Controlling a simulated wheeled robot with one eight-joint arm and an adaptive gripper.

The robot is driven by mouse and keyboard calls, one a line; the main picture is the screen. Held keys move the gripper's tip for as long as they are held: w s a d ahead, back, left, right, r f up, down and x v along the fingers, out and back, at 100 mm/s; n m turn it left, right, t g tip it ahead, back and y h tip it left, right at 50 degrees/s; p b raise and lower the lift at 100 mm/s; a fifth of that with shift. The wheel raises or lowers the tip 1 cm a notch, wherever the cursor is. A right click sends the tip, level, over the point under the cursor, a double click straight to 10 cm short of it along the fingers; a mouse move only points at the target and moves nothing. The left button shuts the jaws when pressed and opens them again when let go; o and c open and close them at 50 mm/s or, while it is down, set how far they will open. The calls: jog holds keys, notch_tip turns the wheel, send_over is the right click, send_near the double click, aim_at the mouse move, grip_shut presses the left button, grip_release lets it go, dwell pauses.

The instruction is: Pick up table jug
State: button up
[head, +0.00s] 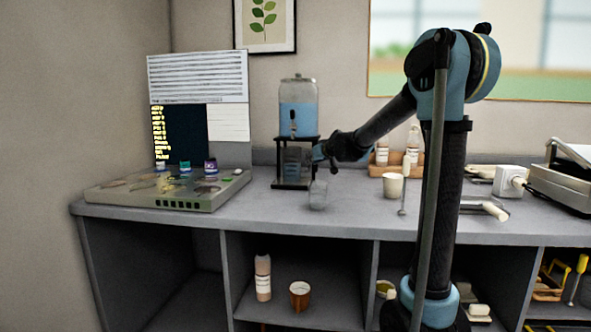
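A clear container (318,196) stands on the grey counter (345,222) near its front edge, just below my gripper. It may be the table jug, but it is too faint to be sure. Another clear, bluish vessel (293,160) shows in the dark stand under the water dispenser (298,115); it may be the jug instead. My gripper (320,154) reaches in from the right, just right of the dispenser stand. Its fingers are small and dark, and I cannot tell whether they are open or touch anything.
A white cup (392,186) and bottles in a wooden holder (396,163) stand right of my gripper. A display board (165,190) with small jars is at left. A panini toaster (562,180) is at far right. A bottle (263,278) and brown cup (299,296) sit below.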

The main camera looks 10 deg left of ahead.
aim_at(309, 169)
jog(key=shift+x, duration=1.7)
grip_shut()
jog(key=shift+r, duration=0.2)
